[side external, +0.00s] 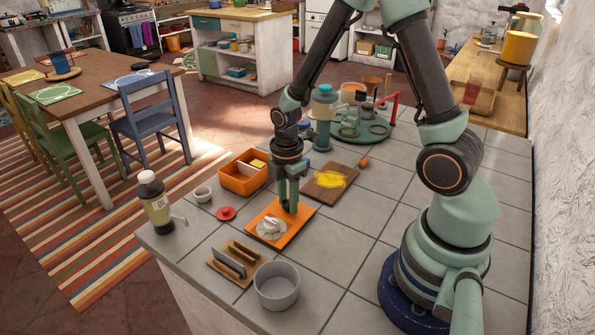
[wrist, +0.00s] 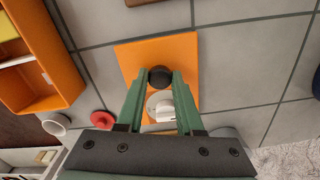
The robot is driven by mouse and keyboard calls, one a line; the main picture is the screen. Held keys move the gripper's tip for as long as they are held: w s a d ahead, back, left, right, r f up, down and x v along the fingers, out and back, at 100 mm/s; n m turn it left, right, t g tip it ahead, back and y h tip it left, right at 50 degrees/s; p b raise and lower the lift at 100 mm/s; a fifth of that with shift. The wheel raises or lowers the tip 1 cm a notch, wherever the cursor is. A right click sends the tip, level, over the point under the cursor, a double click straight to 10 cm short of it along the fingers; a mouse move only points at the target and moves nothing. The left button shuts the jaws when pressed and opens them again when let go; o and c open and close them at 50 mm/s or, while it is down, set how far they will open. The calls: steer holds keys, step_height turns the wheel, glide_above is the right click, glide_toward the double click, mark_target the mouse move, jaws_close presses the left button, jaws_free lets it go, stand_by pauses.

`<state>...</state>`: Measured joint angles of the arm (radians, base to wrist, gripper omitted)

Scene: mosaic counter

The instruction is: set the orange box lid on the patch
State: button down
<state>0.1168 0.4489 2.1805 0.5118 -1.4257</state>
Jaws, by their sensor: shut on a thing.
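The orange box lid (side external: 298,223) is a flat orange square, also in the wrist view (wrist: 132,60). A dark round knob (wrist: 160,77) stands near its middle. My gripper (side external: 290,208) points down over the lid, and its fingers are shut on the knob, seen between the fingertips in the wrist view (wrist: 160,80). A pale round dish with a white piece (side external: 271,229) shows on the lid, partly between the fingers in the wrist view. The lid looks level and close to the counter; whether it touches is unclear. I cannot tell which surface is the patch.
An open orange box (side external: 234,185) with a divider stands behind left. A brown board (side external: 318,194) with a yellow shape lies behind right. A red knobbed piece (side external: 226,214), white cup (side external: 202,194), bottle (side external: 155,205), wooden holder (side external: 224,268) and grey pot (side external: 277,290) surround the lid.

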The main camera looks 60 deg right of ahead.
stand_by(0.3)
steer(key=shift+c, duration=2.4)
jaws_free()
steer(key=shift+r, duration=3.45)
steer(key=shift+r, duration=0.15)
steer(key=s+a+r+m+t, duration=0.2)
steer(key=r+m, duration=0.5)
steer(key=r, duration=0.1)
steer(key=s+a+r+m+t, duration=0.2)
steer(key=s+r+m+t, duration=0.1)
steer(key=r+m, duration=0.4)
steer(key=shift+s+r+m+t, duration=0.3)
steer(key=shift+r+m, duration=0.1)
steer(key=shift+m, duration=0.1)
